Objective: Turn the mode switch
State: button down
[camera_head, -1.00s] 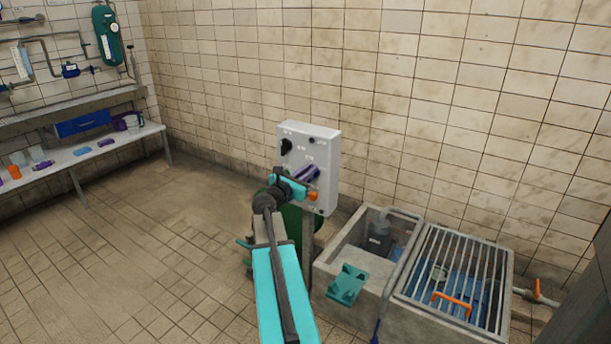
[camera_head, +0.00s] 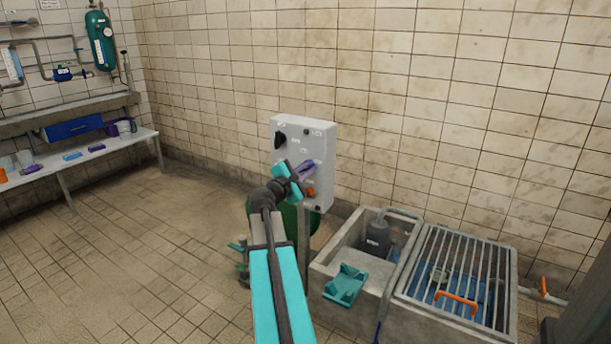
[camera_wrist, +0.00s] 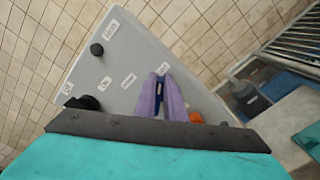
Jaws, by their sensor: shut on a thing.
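The pale grey control box (camera_head: 326,150) stands against the tiled wall, and its face fills the middle of the wrist view (camera_wrist: 124,64). My gripper's purple fingers (camera_wrist: 161,98) reach to the face and are shut on a small dark blue part between their tips, apparently the mode switch (camera_wrist: 158,88). The fingers hide most of it. In the head view my gripper (camera_head: 305,171) is at the right half of the face, rolled at a slant. A black rotary knob (camera_head: 280,138) sits at the upper left of the face.
An orange button (camera_wrist: 196,117) is close to the right finger. A concrete basin (camera_head: 335,248) with a barred grate (camera_head: 463,270) stands to the right of the box. A bench (camera_head: 85,157) with small items runs along the left wall. The floor at left is clear.

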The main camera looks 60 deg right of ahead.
jog(key=shift+f+m+b, duration=0.1)
jog(key=shift+m+b, duration=0.25)
jog(key=shift+m, duration=0.15)
jog(key=c, duration=1.8)
grip_release()
jog(key=shift+d, duration=0.1)
jog(key=shift+c, duration=0.2)
jog(key=shift+a, duration=0.25)
jog(key=a+p, duration=0.2)
jog(key=a, duration=1.1)
jog(key=shift+a, duration=0.2)
